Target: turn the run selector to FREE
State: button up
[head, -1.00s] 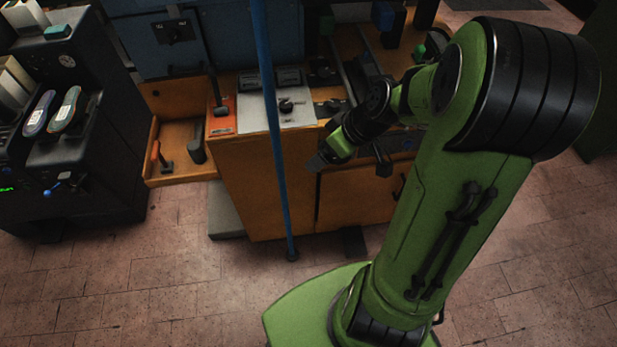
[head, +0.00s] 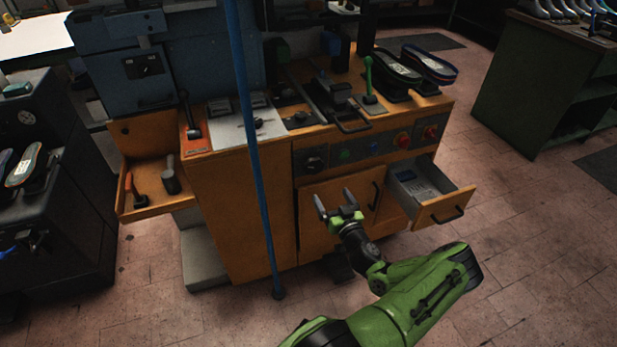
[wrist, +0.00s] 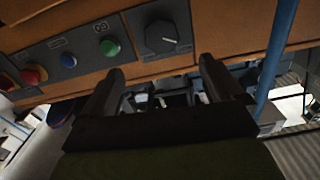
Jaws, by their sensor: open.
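A black rotary knob (head: 315,162), which looks like the run selector, is at the left end of the dark control strip on the orange bench front. It also shows in the wrist view (wrist: 162,36), with a light pointer line towards the right; its position labels are too small to read. My gripper (head: 334,202) is open and empty, in front of the cabinet door below the strip, apart from the knob. In the wrist view, its fingers (wrist: 160,78) point up the picture towards the strip, with the knob beyond the gap between them.
Green (head: 344,156), blue (head: 373,147) and red (head: 402,139) buttons sit right of the knob. A blue upright pole (head: 262,190) stands just left of it. An open drawer (head: 440,206) juts out at right. A side tray (head: 150,208) holds tools at left.

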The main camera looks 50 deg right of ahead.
aim_at(315, 169)
jog(key=b+x, duration=0.2)
jog(key=x, duration=1.1)
jog(key=shift+w, duration=0.2)
jog(key=shift+c, duration=0.4)
jog(key=c, duration=1)
